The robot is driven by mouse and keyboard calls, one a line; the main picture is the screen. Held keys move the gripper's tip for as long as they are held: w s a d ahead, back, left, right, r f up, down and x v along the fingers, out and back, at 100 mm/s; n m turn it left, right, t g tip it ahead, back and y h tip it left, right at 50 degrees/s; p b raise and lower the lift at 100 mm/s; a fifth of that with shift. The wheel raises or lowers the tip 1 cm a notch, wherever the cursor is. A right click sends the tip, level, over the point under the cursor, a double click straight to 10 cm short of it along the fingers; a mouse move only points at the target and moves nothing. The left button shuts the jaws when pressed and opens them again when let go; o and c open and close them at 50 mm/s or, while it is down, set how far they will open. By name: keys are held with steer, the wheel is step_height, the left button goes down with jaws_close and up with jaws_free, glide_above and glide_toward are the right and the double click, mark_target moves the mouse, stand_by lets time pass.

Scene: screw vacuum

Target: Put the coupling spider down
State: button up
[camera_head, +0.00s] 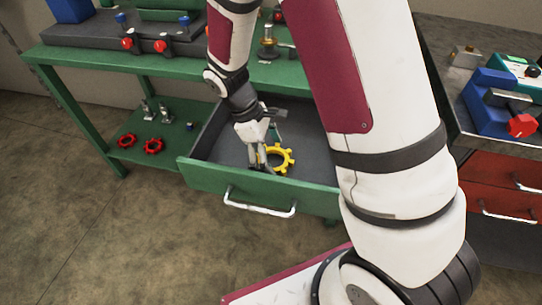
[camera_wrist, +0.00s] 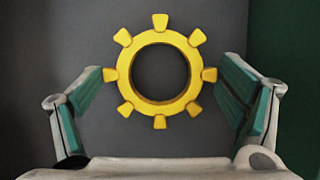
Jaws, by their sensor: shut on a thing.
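The coupling spider is a yellow toothed ring with an open middle. In the head view the coupling spider (camera_head: 288,159) is inside the open green drawer (camera_head: 215,185), at my gripper's fingers. My gripper (camera_head: 262,163) reaches down into the drawer. In the wrist view the spider (camera_wrist: 124,70) lies flat to the camera between the two green finger pads of my gripper (camera_wrist: 160,88), which meet its left and right teeth. My gripper is shut on it. The grey drawer floor is behind it; whether the spider touches that floor I cannot tell.
The drawer's grey floor is bare around the spider. Its green front wall and handle (camera_head: 262,207) are close to my gripper. The green workbench top (camera_head: 90,58) overhangs behind. Two red toothed rings (camera_head: 153,146) lie on the lower shelf. A red cabinet (camera_head: 490,180) stands at right.

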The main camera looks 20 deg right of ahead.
steer(key=shift+f, duration=0.3)
steer(key=shift+f, duration=0.2)
steer(key=o, duration=1)
